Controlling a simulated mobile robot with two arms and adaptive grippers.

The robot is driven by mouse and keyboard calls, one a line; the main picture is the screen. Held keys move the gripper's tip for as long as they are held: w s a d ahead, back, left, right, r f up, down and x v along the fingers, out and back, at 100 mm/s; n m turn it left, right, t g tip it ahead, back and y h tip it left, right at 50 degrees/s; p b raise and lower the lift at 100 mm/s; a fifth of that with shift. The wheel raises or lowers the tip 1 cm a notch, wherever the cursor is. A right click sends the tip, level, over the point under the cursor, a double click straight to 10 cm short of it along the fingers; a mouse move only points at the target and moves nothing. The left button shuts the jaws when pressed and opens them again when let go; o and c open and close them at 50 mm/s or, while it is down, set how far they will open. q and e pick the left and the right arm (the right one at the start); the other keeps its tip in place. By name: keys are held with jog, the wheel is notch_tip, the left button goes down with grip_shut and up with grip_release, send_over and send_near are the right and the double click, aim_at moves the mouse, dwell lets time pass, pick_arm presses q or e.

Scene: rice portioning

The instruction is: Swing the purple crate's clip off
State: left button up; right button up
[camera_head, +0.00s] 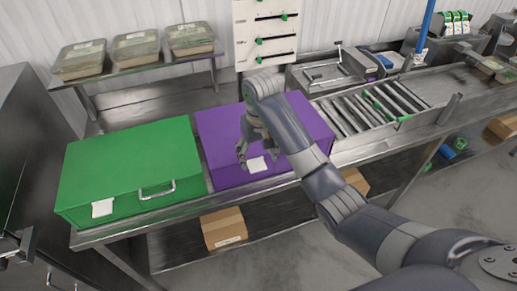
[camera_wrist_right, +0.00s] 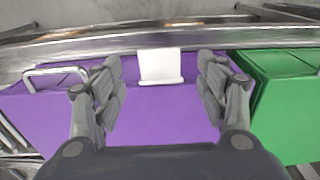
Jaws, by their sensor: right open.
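The purple crate (camera_head: 222,128) is closed and stands on the steel bench, right of the green crate. A white flap-like clip (camera_head: 257,164) is on its front. The clip also shows in the right wrist view (camera_wrist_right: 160,66), flat against the purple surface (camera_wrist_right: 165,118). My right gripper (camera_head: 250,157) is over the crate's front edge, and its fingers hide part of the crate. In the right wrist view the gripper (camera_wrist_right: 160,88) is open, with one finger on each side of the clip and gaps between. My left gripper is not in view.
The closed green crate (camera_head: 130,165) has a front handle (camera_head: 158,191) and a white clip (camera_head: 103,208). The purple crate's handle (camera_wrist_right: 52,73) shows in the wrist view. A roller conveyor (camera_head: 360,112) lies right; a cardboard box (camera_head: 224,228) is on the lower shelf.

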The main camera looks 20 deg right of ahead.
aim_at(259, 169)
notch_tip(259, 169, up, 2)
jog(key=shift+s+d+r, duration=0.1)
jog(key=shift+d, duration=0.05)
jog(key=shift+s+r, duration=0.1)
jog(key=shift+r, duration=0.35)
